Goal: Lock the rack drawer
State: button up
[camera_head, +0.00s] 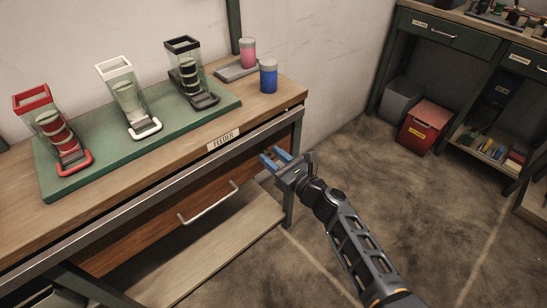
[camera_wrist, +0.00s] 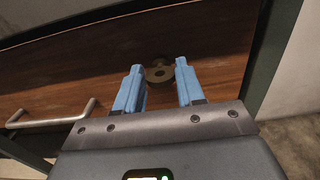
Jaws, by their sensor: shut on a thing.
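The wooden rack drawer (camera_head: 150,226) sits under the bench top labelled FEEDER and looks closed, its front about level with the frame. It has a pale bar handle (camera_head: 208,206), which also shows at the left of the wrist view (camera_wrist: 55,123). A round brass-coloured lock knob (camera_wrist: 158,75) is on the drawer front near its right end. My gripper (camera_head: 274,157) is at that end of the drawer. In the wrist view, its blue fingers (camera_wrist: 159,66) stand on both sides of the lock knob, shut on it. The knob is hidden in the head view.
A green mat (camera_head: 118,138) on the bench carries red, white and black dispensers. A pink jar (camera_head: 248,53) and a blue jar (camera_head: 268,77) stand at the back. A bench leg (camera_head: 292,175) is close to my gripper.

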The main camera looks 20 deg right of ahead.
jog(key=shift+f+n+b, duration=0.1)
jog(key=shift+n+b, duration=0.2)
jog(key=shift+b, duration=0.05)
jog(key=shift+f+n+b, duration=0.1)
jog(key=shift+n+b, duration=0.4)
jog(key=shift+b, duration=0.05)
jog(key=shift+n+b, duration=1.15)
jog(key=shift+n, duration=0.05)
jog(key=shift+a+n+b, duration=0.2)
jog(key=shift+n+b, duration=5.45)
jog(key=shift+n, duration=1.25)
jog(key=o, duration=1)
jog(key=shift+o, duration=0.2)
